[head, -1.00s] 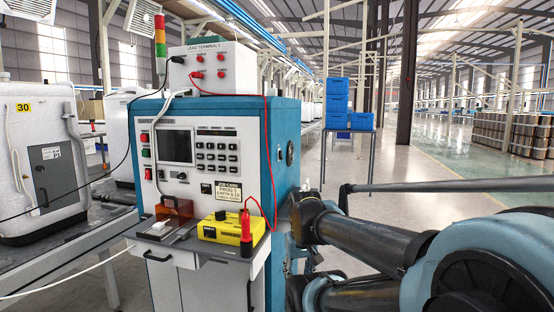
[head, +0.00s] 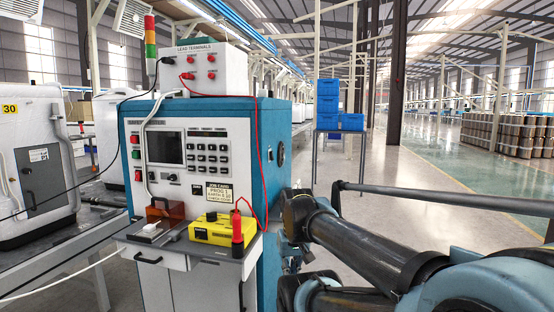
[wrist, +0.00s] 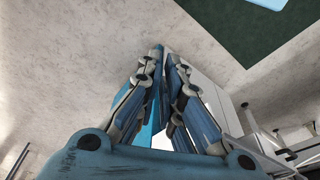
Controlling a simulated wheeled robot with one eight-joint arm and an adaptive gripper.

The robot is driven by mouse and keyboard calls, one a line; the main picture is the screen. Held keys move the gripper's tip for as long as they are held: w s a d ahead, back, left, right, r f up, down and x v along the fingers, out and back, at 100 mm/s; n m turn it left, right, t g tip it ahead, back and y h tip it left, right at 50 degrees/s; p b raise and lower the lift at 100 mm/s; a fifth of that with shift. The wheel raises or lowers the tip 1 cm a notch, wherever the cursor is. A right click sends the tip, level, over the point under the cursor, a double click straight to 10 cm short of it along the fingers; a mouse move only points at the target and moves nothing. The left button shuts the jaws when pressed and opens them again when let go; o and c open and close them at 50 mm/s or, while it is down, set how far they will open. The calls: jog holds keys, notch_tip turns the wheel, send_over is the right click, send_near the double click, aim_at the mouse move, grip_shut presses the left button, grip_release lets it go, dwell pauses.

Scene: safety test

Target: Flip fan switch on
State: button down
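A blue and white test cabinet (head: 220,110) stands left of centre in the head view. Its front panel has a dark screen (head: 165,148), rows of black buttons (head: 211,153), and red and green buttons (head: 136,154) at the left. A small round dark fitting (head: 281,153) sits on its blue right side; I cannot tell what it is. No switch is readable as the fan switch.
A shelf on the cabinet front holds a yellow meter (head: 211,230) with a red probe (head: 237,228) and an orange-brown cover (head: 165,213). A red lead hangs down the cabinet. A lead terminals box (head: 205,68) stands on top. Blue crates (head: 328,95) stand behind. Floor is clear at right.

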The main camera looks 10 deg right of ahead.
aim_at(272, 155)
jog(key=w+d+r+m+y, duration=0.1)
jog(key=w+r+m+y, duration=0.1)
jog(key=w+r+m, duration=0.6)
jog(key=w+d+r+m+y, duration=0.1)
jog(key=w+r+m, duration=0.3)
jog(key=w+r, duration=0.75)
jog(key=w+d+r+m+y, duration=0.1)
jog(key=w+d+r+m, duration=0.4)
jog(key=w+d+r, duration=0.1)
jog(key=w+d+r+m+t+y, duration=0.1)
jog(key=w+d+r+m+y, duration=0.1)
jog(key=w+d+r+m, duration=0.4)
notch_tip(272, 155, up, 5)
jog(key=shift+w+d+r, duration=0.15)
jog(key=shift+w+d, duration=0.25)
jog(key=shift+w, duration=0.55)
jog(key=shift+y, duration=0.3)
jog(key=a+r+x, duration=0.1)
jog(key=a+x, duration=0.1)
jog(key=x, duration=1.1)
jog(key=shift+w+r, duration=0.3)
jog(key=shift+w, duration=0.1)
